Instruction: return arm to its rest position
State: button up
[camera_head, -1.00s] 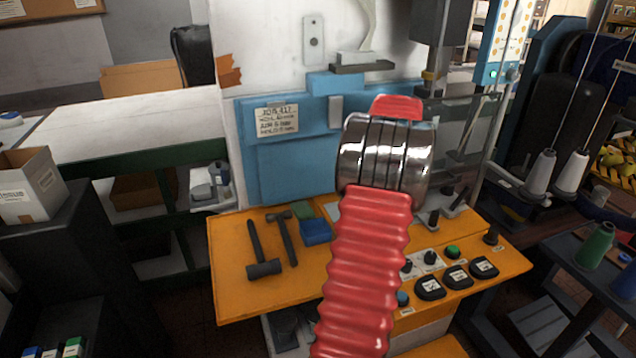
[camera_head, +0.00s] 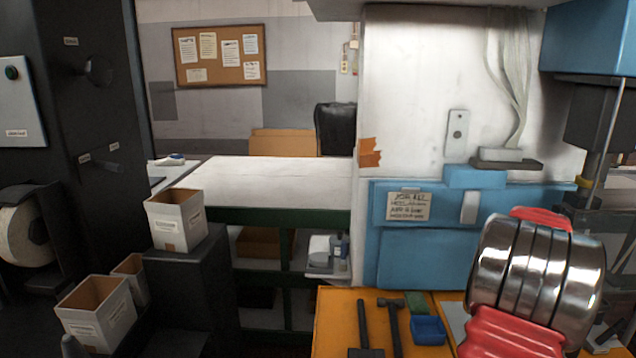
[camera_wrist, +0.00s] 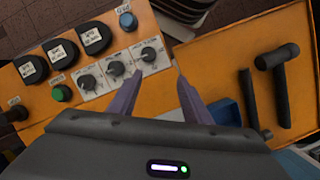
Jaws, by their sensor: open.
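My gripper shows in the wrist view (camera_wrist: 157,92) with its two purple-grey fingers apart and nothing between them. Beyond the fingertips is the orange panel with white-labelled knobs (camera_wrist: 115,70). I cannot tell how far above the panel the fingers are. In the head view my arm, a red ribbed sleeve and shiny metal rings, stands at the lower right in front of the blue machine (camera_head: 425,250). The gripper itself is not visible there.
A hammer (camera_head: 393,318), a second dark tool (camera_head: 363,325) and a blue tray (camera_head: 428,330) lie on the orange worktop (camera_head: 335,310). White open boxes (camera_head: 176,222) stand at left. A pale table top (camera_head: 270,182) behind is bare.

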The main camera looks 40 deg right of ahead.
jog(key=w+a+r+n+t+h, duration=0.1)
jog(key=w+a+r+n+h, duration=0.15)
jog(key=w+a, duration=0.75)
jog(key=w+a+r+n+t+h, duration=0.1)
jog(key=w+a+r+n, duration=0.35)
jog(key=a, duration=0.95)
jog(key=a+r+n+t, duration=0.1)
jog(key=a+n+t, duration=0.1)
jog(key=a, duration=1.1)
jog(key=a+r+n+t, duration=0.2)
jog(key=a+n, duration=0.3)
jog(key=a, duration=0.9)
jog(key=shift+w+r+t+y, duration=0.25)
jog(key=shift+t+y, duration=0.05)
jog(key=shift+y, duration=0.05)
jog(key=shift+d, duration=0.1)
